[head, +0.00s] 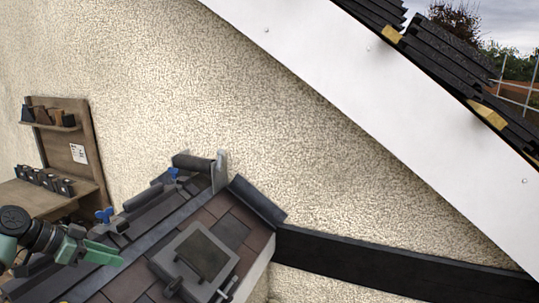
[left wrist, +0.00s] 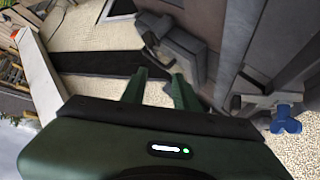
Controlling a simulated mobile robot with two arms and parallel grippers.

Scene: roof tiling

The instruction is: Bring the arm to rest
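My left arm comes in from the left edge of the head view, and its green gripper (head: 104,246) is beside the lower left part of the small tiled roof (head: 228,204). In the left wrist view the two green fingers (left wrist: 159,80) stand apart, with nothing visible between them. The gripper is open and empty. My right gripper is in neither view.
A grey-framed hatch (head: 222,272) lies on the tiles. Blue wing knobs (head: 104,215) stick up along the roof's left side. A wooden shelf unit (head: 78,142) stands against the wall. A dark beam (head: 390,264) runs right. A white sloping board (head: 400,110) crosses above.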

